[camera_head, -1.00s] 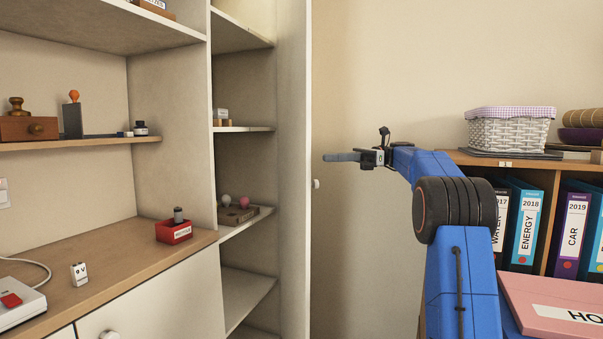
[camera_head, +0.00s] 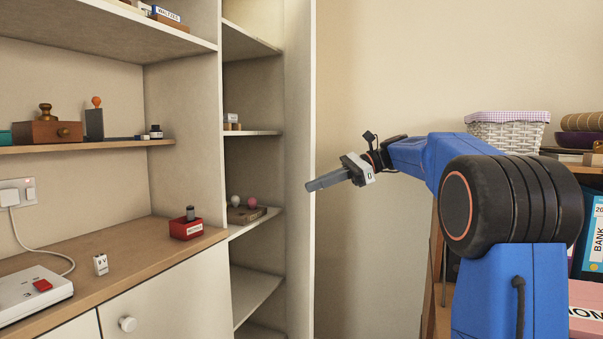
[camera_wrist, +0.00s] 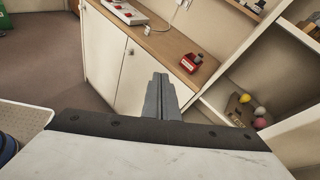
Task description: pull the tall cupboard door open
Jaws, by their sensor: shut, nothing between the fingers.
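The tall cupboard (camera_head: 252,133) stands open at the centre of the head view, with its shelves showing. Its door (camera_head: 299,120) stands out at the cupboard's right side, its inner face and narrow edge turned to me. My gripper (camera_head: 310,186) is shut and empty, pointing left, with its tips at the door's free edge in the picture. I cannot tell whether they touch it. The door's knob is not visible now. In the wrist view the shut fingers (camera_wrist: 158,78) point towards the low cabinet and the open shelves (camera_wrist: 240,105).
A wooden counter (camera_head: 130,250) over low cabinet doors runs along the left, with a red box (camera_head: 186,228) and a power strip (camera_head: 35,292). A bookcase with a white basket (camera_head: 507,130) stands at the right. Bare wall lies behind my gripper.

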